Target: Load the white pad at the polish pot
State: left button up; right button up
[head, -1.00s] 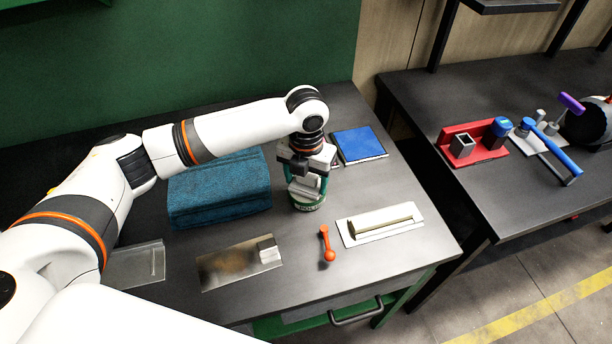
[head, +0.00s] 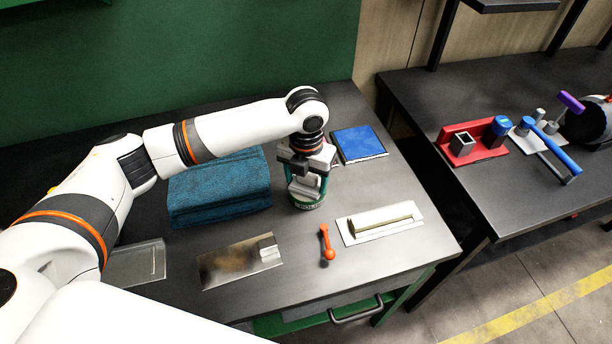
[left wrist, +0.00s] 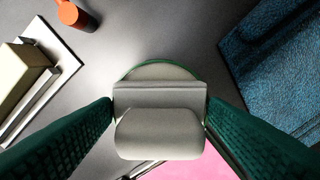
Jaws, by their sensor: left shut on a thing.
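My left gripper (head: 308,184) points down over the round polish pot (head: 307,205) near the middle of the bench. In the left wrist view its two green fingers (left wrist: 160,120) press on either side of the white pad (left wrist: 160,135). The pad is right over the pot's pale top, whose green rim (left wrist: 150,64) shows beyond it. The pad's lower face is hidden, so I cannot tell whether it touches the polish. My right gripper is out of view.
A folded teal towel (head: 220,190) lies left of the pot, and a blue pad (head: 358,144) behind right. In front are a polished metal plate (head: 225,268), an orange-red tool (head: 326,241) and a white tray with a cream bar (head: 350,237). Bare bench lies between them.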

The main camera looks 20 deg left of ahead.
pick_arm(q)
jog(key=shift+s+f+p, duration=0.1)
jog(key=shift+f+p, duration=0.05)
jog(key=shift+p, duration=0.2)
dwell(1.2)
notch_tip(320, 180, up, 7)
jog(key=p, duration=0.8)
dwell(0.4)
dwell(0.4)
